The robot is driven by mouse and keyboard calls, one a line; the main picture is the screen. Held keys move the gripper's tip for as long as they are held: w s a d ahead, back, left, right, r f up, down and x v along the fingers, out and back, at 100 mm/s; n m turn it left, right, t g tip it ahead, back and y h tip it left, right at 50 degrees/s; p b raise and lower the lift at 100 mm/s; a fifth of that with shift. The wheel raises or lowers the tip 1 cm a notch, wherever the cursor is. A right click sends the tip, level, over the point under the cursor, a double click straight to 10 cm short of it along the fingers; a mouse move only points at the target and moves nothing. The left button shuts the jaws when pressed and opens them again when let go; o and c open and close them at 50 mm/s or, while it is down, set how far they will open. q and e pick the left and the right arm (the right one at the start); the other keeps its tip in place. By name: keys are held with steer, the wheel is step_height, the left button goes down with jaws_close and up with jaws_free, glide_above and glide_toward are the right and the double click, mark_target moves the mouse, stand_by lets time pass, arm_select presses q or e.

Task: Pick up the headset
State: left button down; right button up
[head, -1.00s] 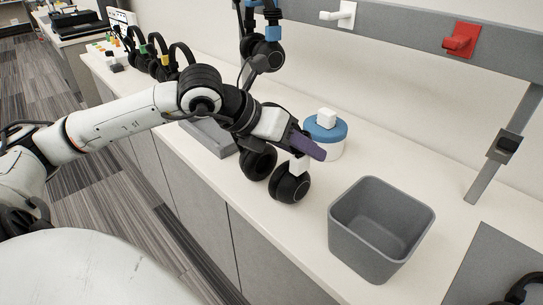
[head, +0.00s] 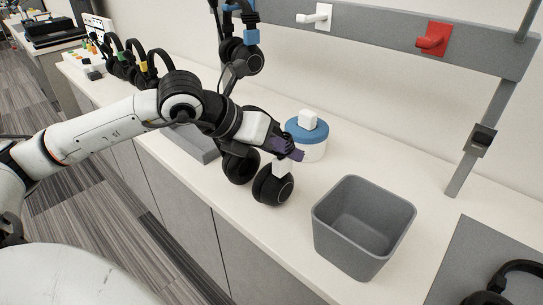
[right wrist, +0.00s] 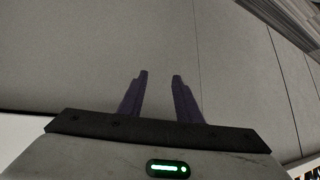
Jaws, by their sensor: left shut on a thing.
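My left gripper (head: 287,152) comes in from the left in the head view and is shut on a black headset (head: 272,186) with a white block at its top. The headset's two round ear cups hang below the gripper, over the counter's front part; whether they touch the counter I cannot tell. The gripper hides most of the headband. My right gripper (right wrist: 159,80) shows in the right wrist view with its two purple fingers apart and nothing between them, in front of a grey panel surface.
A grey open bin (head: 363,228) stands right of the held headset. A blue-lidded white tub (head: 307,142) is behind it. White (head: 317,17) and red (head: 434,38) hooks are on the wall rail. Another headset (head: 506,288) lies at lower right; several stand at back left.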

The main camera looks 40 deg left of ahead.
arm_select(q)
step_height(320, 180, up, 8)
steer(key=shift+r+p, duration=0.2)
steer(key=shift+p, duration=0.6)
steer(key=shift+r, duration=0.8)
steer(key=shift+f, duration=0.1)
